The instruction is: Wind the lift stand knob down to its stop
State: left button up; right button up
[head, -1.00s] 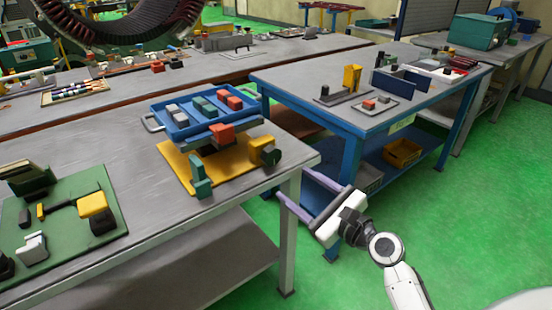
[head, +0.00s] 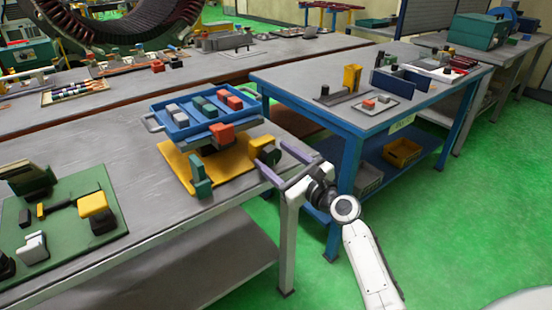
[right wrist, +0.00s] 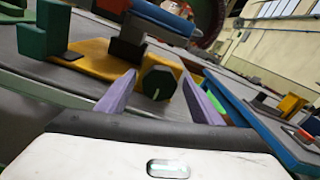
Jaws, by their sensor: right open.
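The lift stand has a yellow base (head: 226,166) near the right edge of the grey table, and it carries a blue tray (head: 164,127) on top. Its dark green knob (right wrist: 159,83) faces my right gripper in the right wrist view, with a pale mark on its face. The knob sits at the stand's right side in the head view, partly behind a finger. My right gripper (head: 279,170) is open, its two purple fingers pointing at the knob, one to each side of it in the right wrist view. I cannot tell whether they touch it. My left gripper is not in view.
Several small blocks lie in the tray. A green upright block (head: 199,178) stands at the front of the yellow base. A green mat (head: 75,250) with parts lies at left. A blue-framed table (head: 300,78) stands close by on the right.

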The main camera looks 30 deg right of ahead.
jog(key=c, duration=1.1)
jog(key=shift+o, duration=0.2)
